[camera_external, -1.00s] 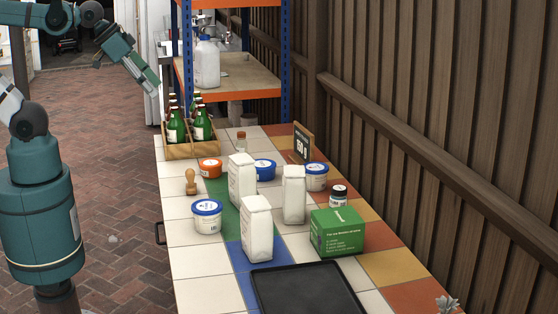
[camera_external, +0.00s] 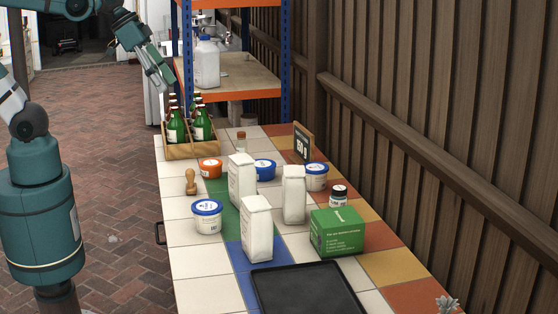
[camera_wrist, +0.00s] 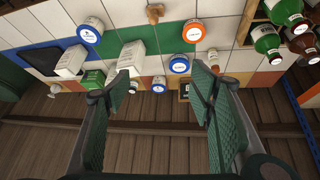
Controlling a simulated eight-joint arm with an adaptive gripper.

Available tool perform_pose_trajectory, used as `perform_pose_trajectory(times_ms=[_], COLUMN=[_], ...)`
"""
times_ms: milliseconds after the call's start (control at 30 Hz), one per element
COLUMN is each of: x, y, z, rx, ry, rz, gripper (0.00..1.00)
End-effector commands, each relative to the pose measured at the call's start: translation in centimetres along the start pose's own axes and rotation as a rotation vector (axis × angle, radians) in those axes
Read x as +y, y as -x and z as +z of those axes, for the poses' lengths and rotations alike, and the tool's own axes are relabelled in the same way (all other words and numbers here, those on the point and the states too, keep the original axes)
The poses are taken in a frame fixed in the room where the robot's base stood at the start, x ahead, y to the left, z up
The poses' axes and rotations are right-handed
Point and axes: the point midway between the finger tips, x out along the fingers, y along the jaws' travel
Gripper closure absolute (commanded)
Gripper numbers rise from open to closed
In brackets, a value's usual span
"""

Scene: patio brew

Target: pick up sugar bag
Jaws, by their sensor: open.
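Three white paper bags stand on the tiled table in the external view: a front one (camera_external: 257,230), a left rear one (camera_external: 241,182) and a right one (camera_external: 293,195). Their print is too small to tell which holds sugar. In the wrist view, one white bag (camera_wrist: 72,60) lies to the left and another (camera_wrist: 131,57) is nearer the middle, beyond the left finger. My gripper (camera_external: 168,80) is raised above and behind the bottle crate, well away from the bags. It also shows in the wrist view (camera_wrist: 165,95), with its fingers spread and nothing between them.
A wooden crate (camera_external: 192,152) of green bottles stands at the table's far left. Tubs with blue lids (camera_external: 207,207) and an orange lid (camera_external: 209,163), a stamp (camera_external: 191,182), a green box (camera_external: 338,232) and a black tray (camera_external: 308,290) share the table. A shelf (camera_external: 235,84) stands behind.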

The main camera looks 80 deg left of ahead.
Motion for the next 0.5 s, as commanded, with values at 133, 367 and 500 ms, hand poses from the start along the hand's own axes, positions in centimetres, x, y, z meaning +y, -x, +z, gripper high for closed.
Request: perform_pose_trajectory(times_ms=[133,367,500], x=[1.3,3.4,4.6], y=[-1.1,-2.9,-3.8], z=[-1.6,-4.0,-5.5], rx=[-0.022,-0.039,-0.038], ry=[-0.053,-0.143,-0.201], rz=[0.073,0.195,0.271], gripper=[0.46,0.46,0.46])
